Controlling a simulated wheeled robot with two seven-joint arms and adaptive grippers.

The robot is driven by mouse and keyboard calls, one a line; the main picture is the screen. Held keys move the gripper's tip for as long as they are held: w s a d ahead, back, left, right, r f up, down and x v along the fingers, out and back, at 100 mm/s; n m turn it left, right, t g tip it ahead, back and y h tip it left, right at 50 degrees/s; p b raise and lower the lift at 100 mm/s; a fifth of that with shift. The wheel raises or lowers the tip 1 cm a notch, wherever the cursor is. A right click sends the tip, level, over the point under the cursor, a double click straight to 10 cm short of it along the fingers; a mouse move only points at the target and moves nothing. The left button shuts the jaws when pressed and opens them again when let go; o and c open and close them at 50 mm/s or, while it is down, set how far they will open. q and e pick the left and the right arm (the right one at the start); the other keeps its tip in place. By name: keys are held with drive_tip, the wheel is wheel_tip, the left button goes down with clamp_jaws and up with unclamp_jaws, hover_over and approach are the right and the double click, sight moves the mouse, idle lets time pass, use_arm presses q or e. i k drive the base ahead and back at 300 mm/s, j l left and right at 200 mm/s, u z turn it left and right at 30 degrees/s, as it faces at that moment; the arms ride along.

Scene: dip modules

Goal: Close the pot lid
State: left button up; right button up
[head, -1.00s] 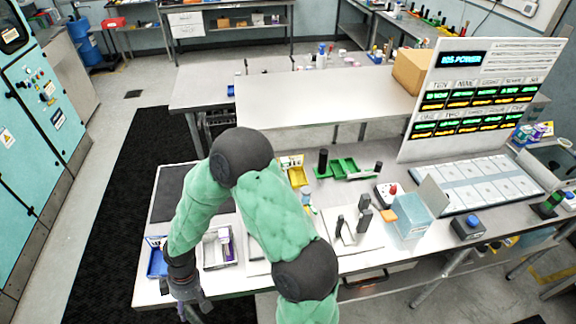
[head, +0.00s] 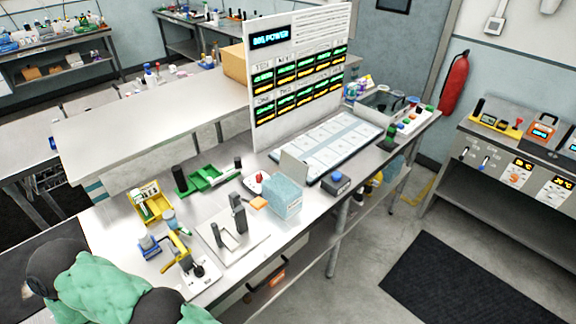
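No object in the head view is plainly marked as the pot. A light-blue box (head: 282,198) stands on the steel bench. A pale flat panel (head: 294,168) stands tilted up at its back, like a raised lid; I cannot tell whether it is hinged to the box. A grey open-topped container (head: 376,108) stands farther back at the right end of the bench. One of my green arms crosses the bottom left corner. Neither gripper is in view.
A tall display board (head: 300,75) rises behind a tray of white cards (head: 330,143). A blue-button box (head: 336,183), a stand with dark posts (head: 232,240), green bins (head: 205,180) and a yellow bin (head: 151,204) crowd the bench. A black mat (head: 455,285) lies on open floor.

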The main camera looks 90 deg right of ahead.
sight(298, 170)
drive_tip(key=k+l, duration=0.25)
drive_tip(key=k+l+z, duration=0.15)
drive_tip(key=l, duration=0.35)
drive_tip(key=k+l, duration=0.35)
drive_tip(key=k+l+z, duration=0.15)
drive_tip(key=l, duration=0.25)
drive_tip(key=k+l, duration=0.3)
drive_tip(key=l, duration=0.15)
drive_tip(key=j+z, duration=0.05)
